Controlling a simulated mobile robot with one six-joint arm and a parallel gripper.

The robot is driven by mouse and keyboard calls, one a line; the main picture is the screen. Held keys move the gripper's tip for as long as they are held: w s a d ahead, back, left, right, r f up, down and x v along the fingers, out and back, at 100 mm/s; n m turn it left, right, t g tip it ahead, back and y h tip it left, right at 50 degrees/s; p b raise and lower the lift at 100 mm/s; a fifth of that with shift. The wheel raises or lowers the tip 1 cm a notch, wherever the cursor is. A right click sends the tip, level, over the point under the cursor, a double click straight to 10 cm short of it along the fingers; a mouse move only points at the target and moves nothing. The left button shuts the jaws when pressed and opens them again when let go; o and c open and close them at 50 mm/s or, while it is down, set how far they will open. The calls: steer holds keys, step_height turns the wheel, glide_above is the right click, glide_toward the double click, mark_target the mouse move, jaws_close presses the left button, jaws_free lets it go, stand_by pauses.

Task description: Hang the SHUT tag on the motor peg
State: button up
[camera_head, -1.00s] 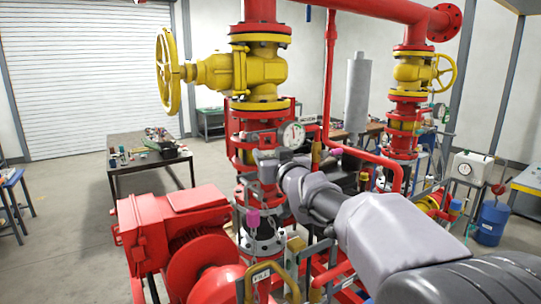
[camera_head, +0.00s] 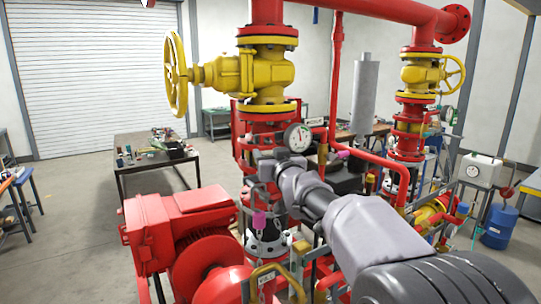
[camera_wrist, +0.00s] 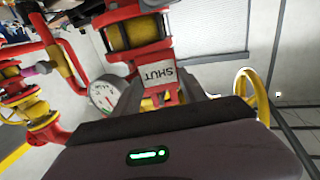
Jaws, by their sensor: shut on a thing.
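The SHUT tag (camera_wrist: 158,74), a pale plate with dark letters, shows in the wrist view between my two fingers. My gripper (camera_wrist: 158,92) is shut on it, and the lettering is tilted in the picture. In the head view my arm reaches from the lower right to the middle, with my gripper (camera_head: 262,182) in front of the red and yellow valve column; the tag cannot be made out there. The red motor (camera_head: 165,235) stands at the lower left, below and left of my gripper. I cannot make out its peg.
A pressure gauge (camera_head: 298,138) sits close behind my wrist. A pink-topped fitting (camera_head: 260,220) stands below my gripper. Yellow curved handles (camera_head: 272,272) rise at the bottom front. A large yellow handwheel valve (camera_head: 240,75) is above. A dark table (camera_head: 150,160) stands behind the motor.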

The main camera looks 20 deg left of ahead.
stand_by(0.3)
steer(key=shift+w+a+f+b, duration=0.1)
steer(key=shift+f+b, duration=0.25)
steer(key=shift+b, duration=0.1)
steer(key=o, duration=1.4)
